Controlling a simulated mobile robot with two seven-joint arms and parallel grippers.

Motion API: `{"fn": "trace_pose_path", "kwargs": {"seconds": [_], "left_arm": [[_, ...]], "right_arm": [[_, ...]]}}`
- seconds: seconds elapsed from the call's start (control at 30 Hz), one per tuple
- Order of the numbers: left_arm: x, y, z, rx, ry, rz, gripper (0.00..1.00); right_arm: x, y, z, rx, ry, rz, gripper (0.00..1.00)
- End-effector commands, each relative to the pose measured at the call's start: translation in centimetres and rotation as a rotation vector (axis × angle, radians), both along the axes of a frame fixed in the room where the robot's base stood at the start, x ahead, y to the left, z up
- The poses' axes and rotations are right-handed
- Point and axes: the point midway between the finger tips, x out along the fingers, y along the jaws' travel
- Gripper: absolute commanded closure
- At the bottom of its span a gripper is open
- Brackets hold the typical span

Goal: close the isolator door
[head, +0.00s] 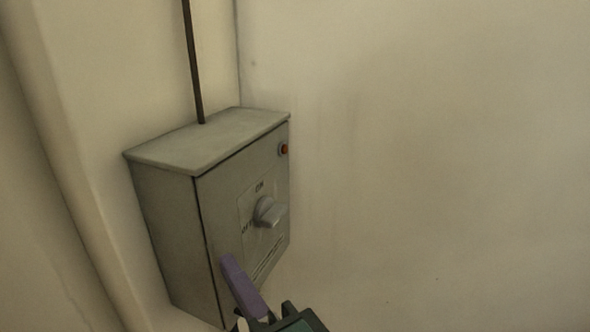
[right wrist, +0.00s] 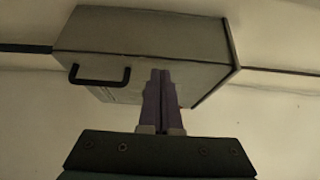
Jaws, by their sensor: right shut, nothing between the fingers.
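The isolator is a grey box (head: 165,225) on the wall. Its front door (head: 225,200) carries a rotary knob (head: 269,212) with ON and OFF lettering. The door looks flush with the box, with only a thin dark seam along its left edge. My right gripper (head: 230,264) is shut and empty, its purple fingers at the lower left of the door. In the right wrist view the fingers (right wrist: 160,76) overlap the box (right wrist: 145,35), and a black handle (right wrist: 100,80) shows left of them. I cannot tell whether the fingertips touch the door. My left gripper is out of view.
A dark conduit (head: 193,60) rises from the box top along the wall. A small red-orange indicator (head: 283,150) sits at the door's upper right. A wall corner and pillar (head: 75,150) stand left of the box. The right side is bare wall (head: 440,150).

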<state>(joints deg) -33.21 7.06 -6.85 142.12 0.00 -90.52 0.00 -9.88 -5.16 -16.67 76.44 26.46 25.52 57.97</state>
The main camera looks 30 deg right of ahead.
Motion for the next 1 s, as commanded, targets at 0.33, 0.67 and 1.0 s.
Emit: {"fn": "trace_pose_path", "kwargs": {"seconds": [0.33, 0.67, 1.0], "left_arm": [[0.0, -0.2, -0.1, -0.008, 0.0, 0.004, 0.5], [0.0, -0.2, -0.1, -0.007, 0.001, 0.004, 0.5], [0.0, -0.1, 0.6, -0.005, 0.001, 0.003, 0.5]], "right_arm": [[0.3, 0.3, 0.0, -0.001, 0.0, 0.001, 1.0], [0.3, 0.3, 0.0, 0.0, 0.0, 0.0, 1.0], [-4.2, -0.1, 0.0, -0.001, 0.006, 0.002, 1.0]]}}
